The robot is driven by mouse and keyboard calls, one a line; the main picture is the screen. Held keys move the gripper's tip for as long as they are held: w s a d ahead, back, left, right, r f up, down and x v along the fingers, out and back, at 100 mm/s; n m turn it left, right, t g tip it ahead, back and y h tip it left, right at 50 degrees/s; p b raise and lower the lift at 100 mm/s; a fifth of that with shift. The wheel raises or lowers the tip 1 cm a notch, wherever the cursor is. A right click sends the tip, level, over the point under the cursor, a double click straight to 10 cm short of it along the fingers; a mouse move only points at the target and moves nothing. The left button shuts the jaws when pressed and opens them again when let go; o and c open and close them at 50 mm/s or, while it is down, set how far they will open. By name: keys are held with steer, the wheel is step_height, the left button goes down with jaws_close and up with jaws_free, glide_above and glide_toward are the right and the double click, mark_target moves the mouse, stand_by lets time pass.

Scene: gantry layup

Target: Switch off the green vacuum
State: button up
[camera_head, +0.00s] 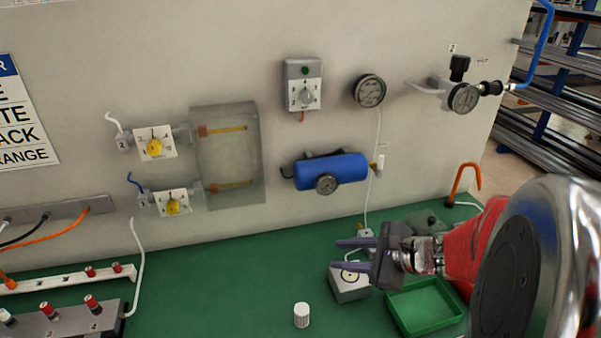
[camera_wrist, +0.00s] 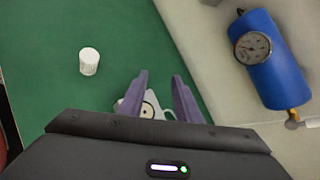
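My gripper (camera_head: 345,254) is open and empty, its two purple fingers apart, over the green bench. In the wrist view the fingers (camera_wrist: 160,90) frame a small grey-white box (camera_wrist: 151,110) with a round dark-centred mark; in the head view this box (camera_head: 350,287) lies just below them. A grey switch box (camera_head: 304,85) with a green lamp and a rotary knob is on the wall, well above and left of my gripper. A dark green object (camera_head: 424,221) stands behind my gripper, partly hidden. I cannot tell which item is the green vacuum.
A blue tank (camera_head: 331,171) with a gauge hangs on the wall, above my gripper. Two yellow-knobbed valves (camera_head: 155,147) (camera_head: 172,206) are at left. A white cylinder (camera_head: 301,315) and a green tray (camera_head: 424,305) stand on the bench. The bench centre-left is clear.

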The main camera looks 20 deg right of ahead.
steer(key=d+f+m+t+h, duration=0.2)
steer(key=d+m+t+h, duration=0.2)
steer(key=d+m, duration=0.6)
steer(key=d, duration=0.5)
steer(key=shift+d+f, duration=0.2)
steer(key=shift+f, duration=0.15)
steer(key=shift+w, duration=0.2)
steer(key=x, duration=1.3)
steer(key=shift+w+f, duration=0.2)
steer(key=shift+w, duration=0.1)
jaws_close()
